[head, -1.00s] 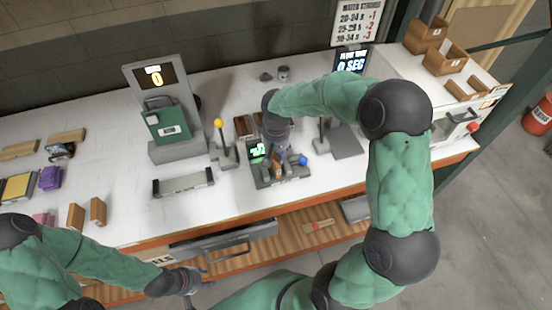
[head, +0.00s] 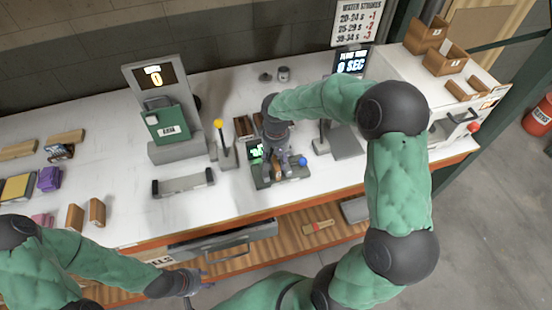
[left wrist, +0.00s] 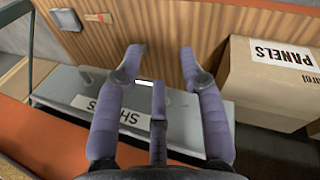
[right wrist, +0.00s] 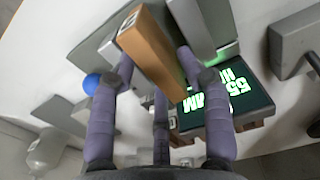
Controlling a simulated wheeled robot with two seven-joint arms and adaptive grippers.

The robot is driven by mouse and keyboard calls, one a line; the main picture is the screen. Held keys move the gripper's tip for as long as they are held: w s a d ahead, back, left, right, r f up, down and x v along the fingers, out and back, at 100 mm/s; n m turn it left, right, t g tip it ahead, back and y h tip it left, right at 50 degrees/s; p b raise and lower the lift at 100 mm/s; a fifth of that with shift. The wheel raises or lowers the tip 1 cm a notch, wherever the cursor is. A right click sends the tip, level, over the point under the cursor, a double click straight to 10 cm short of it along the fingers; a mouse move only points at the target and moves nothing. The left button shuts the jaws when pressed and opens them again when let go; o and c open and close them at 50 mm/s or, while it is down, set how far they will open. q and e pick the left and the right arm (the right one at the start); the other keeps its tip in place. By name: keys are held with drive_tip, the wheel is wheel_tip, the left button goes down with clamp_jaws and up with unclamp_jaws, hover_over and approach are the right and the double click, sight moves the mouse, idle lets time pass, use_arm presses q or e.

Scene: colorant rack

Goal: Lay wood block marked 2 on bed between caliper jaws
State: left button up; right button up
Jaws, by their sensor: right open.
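A wood block (right wrist: 152,58) lies between the fingers of my right gripper (right wrist: 157,58) in the right wrist view. Its marking is too small to read. The right fingers are open, one on each side of the block. A grey jaw (right wrist: 194,30) of the caliper is close beside the block, and the caliper has a lit green display (right wrist: 222,95) and a blue knob (right wrist: 92,84). In the head view the right gripper (head: 275,160) is low over the caliper and hides much of its bed. My left gripper (left wrist: 161,58) is open and empty, above a grey drawer front.
A green device (head: 168,122), a yellow-knobbed lever (head: 219,124) and a grey bar fixture (head: 183,184) stand left of the caliper. Two wood blocks (head: 97,211) are near the table's front left. A PANELS box (left wrist: 270,85) is beside the left gripper.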

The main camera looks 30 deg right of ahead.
drive_tip(key=shift+w+r, duration=0.1)
drive_tip(key=shift+r, duration=0.45)
wheel_tip(320, 180, up, 11)
drive_tip(key=p, duration=0.2)
drive_tip(key=shift+r, duration=0.15)
